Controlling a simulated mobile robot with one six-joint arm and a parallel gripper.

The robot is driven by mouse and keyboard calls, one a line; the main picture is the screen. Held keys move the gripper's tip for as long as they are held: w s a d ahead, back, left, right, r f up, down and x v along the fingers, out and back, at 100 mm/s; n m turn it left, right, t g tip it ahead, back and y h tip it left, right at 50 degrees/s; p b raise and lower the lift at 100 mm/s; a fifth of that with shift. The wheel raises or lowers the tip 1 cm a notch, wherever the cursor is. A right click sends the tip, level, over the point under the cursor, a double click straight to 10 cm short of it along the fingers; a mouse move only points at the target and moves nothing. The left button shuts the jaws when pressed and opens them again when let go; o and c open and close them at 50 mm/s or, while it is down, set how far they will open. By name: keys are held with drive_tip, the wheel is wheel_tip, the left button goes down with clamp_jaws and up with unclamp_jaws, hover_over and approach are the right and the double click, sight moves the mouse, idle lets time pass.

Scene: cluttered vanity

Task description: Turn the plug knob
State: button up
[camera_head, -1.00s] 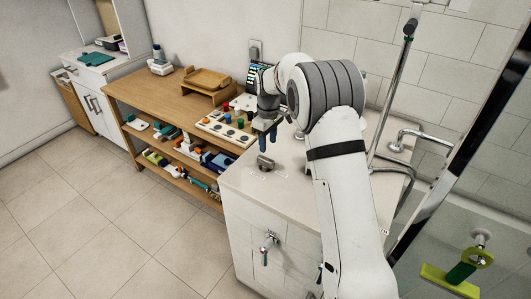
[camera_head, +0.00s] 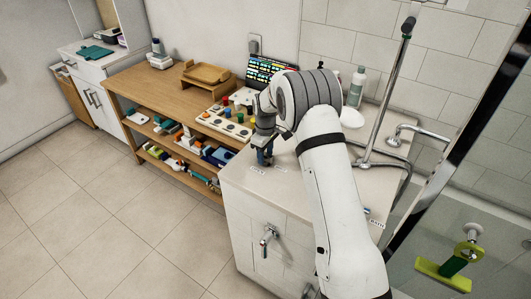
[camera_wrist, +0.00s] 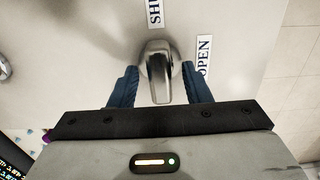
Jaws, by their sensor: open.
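The plug knob (camera_wrist: 157,72) is a grey metal lever on the pale counter, seen near the top middle of the wrist view. A SHUT label (camera_wrist: 154,12), partly cut off, lies above it, and an OPEN label (camera_wrist: 204,55) lies to its right. My gripper (camera_wrist: 158,80) is open, with one blue finger on each side of the knob. Small gaps seem to show between fingers and knob; contact is unclear. In the head view my gripper (camera_head: 264,157) is low over the counter's left part and mostly hides the knob.
The counter (camera_head: 285,195) also bears a bottle (camera_head: 356,88) and a white dish (camera_head: 351,118) at the back. A wooden shelf bench (camera_head: 150,85) with a button panel (camera_head: 222,122) stands to the left. A shower pipe (camera_head: 385,95) rises at the right.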

drive_tip(key=shift+c, duration=0.4)
clamp_jaws()
drive_tip(key=shift+b, duration=0.3)
drive_tip(key=m+b, duration=0.2)
drive_tip(key=m, duration=0.1)
drive_tip(key=shift+f, duration=0.15)
drive_tip(key=m+b, duration=0.2)
drive_tip(key=m, duration=0.3)
drive_tip(key=shift+m+b, duration=0.3)
drive_tip(key=shift+b, duration=0.1)
drive_tip(key=m+b, duration=0.1)
drive_tip(key=m, duration=0.3)
drive_tip(key=shift+m, duration=0.3)
drive_tip(key=m, duration=0.2)
drive_tip(key=m+b, duration=0.1)
drive_tip(key=m, duration=0.1)
drive_tip(key=shift+r+m, duration=0.2)
drive_tip(key=shift+m, duration=0.1)
